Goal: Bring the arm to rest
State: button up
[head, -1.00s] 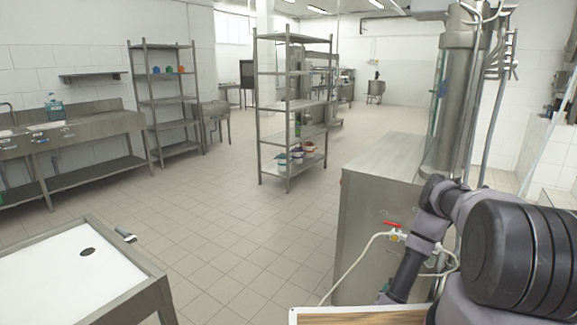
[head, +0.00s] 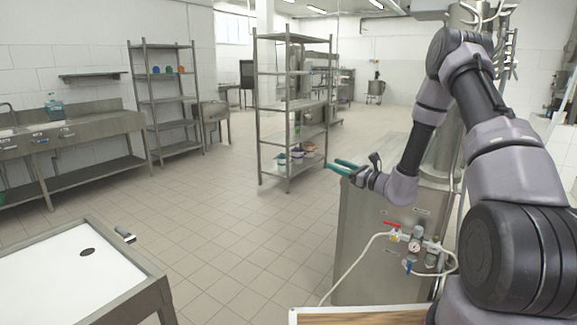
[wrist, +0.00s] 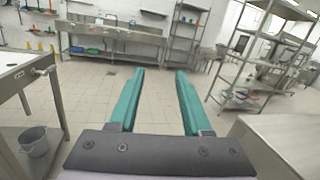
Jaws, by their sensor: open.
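My gripper (head: 338,167) is raised in the head view, in front of the steel cabinet at the right, with its teal fingers pointing left. In the wrist view my gripper (wrist: 158,92) shows its two teal fingers well apart, with nothing between them but tiled floor. The fingers touch nothing that I can see. My arm rises from the lower right, bends at the top and comes down to the gripper.
The steel cabinet (head: 375,240) with valves and a white hose stands beside my arm. A shelf rack (head: 290,110) stands behind the gripper. A white-topped table (head: 60,275) is at the lower left. A bucket (wrist: 34,141) sits under a table. The middle floor is clear.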

jog(key=s+a+r+n+g, duration=0.4)
jog(key=s+r+n+g, duration=0.25)
jog(key=s+r, duration=0.2)
jog(key=s+a+r+n+g, duration=0.3)
jog(key=s+r+n+g, duration=0.2)
jog(key=s+r+n, duration=0.4)
jog(key=s+d+r+n+t+h, duration=0.2)
jog(key=s+d+r+n+h, duration=0.1)
jog(key=s+d, duration=0.4)
jog(key=s+d+r+n+t+h, duration=0.3)
jog(key=s+d+r+h, duration=0.2)
jog(key=s, duration=0.8)
jog(key=d+h, duration=0.3)
